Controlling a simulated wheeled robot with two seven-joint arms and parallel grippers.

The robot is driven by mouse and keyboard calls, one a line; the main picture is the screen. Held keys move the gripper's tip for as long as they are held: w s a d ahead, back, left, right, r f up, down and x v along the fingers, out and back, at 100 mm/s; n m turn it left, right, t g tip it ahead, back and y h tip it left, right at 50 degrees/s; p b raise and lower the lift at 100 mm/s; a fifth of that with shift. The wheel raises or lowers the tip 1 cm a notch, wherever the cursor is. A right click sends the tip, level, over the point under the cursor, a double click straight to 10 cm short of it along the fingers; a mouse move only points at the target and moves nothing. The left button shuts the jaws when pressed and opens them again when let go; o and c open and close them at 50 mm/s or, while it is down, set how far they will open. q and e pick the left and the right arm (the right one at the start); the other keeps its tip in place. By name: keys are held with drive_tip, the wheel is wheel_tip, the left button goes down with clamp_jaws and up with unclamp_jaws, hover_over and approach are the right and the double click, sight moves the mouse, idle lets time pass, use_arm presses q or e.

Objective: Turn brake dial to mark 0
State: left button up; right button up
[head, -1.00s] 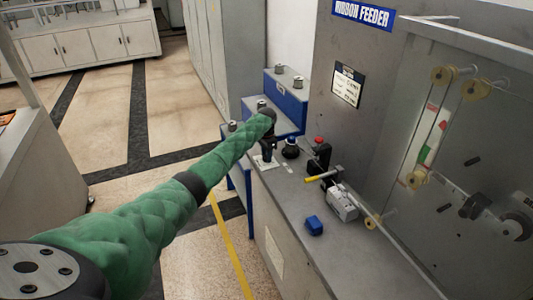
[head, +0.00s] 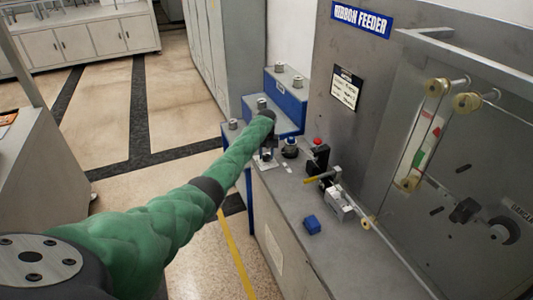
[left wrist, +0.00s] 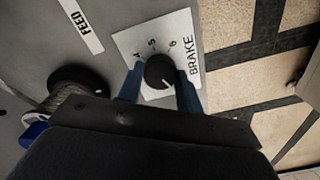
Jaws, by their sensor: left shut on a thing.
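The black brake dial (left wrist: 159,71) sits on a white plate (left wrist: 127,43) marked BRAKE in the left wrist view. The numbers 4, 5 and 6 show around it; the rest of the scale is hidden. A short white line on the dial points toward the lower right of that view, away from these numbers. My left gripper (left wrist: 160,79) has its two blue fingers on either side of the dial, shut on it. In the head view my left gripper (head: 266,152) is at the far left corner of the bench, largely hidden by its wrist. My right gripper is not in view.
A black round knob (head: 290,148) and a red button (head: 317,142) stand close to the right of my gripper. Blue steps with pegs rise behind.

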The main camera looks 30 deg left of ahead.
use_arm(q)
drive_tip(key=shift+w+r+n, duration=0.15)
drive_tip(key=shift+r+n, duration=0.25)
drive_tip(key=shift+a+n+p, duration=0.1)
drive_tip(key=shift+n+p, duration=0.45)
drive_tip(key=shift+n, duration=0.95)
drive_tip(key=shift+f, duration=0.1)
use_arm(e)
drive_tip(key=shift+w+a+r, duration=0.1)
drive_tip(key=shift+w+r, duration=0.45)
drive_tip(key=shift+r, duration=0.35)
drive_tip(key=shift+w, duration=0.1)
use_arm(q)
drive_tip(key=o, duration=1)
drive_tip(key=shift+f, duration=0.1)
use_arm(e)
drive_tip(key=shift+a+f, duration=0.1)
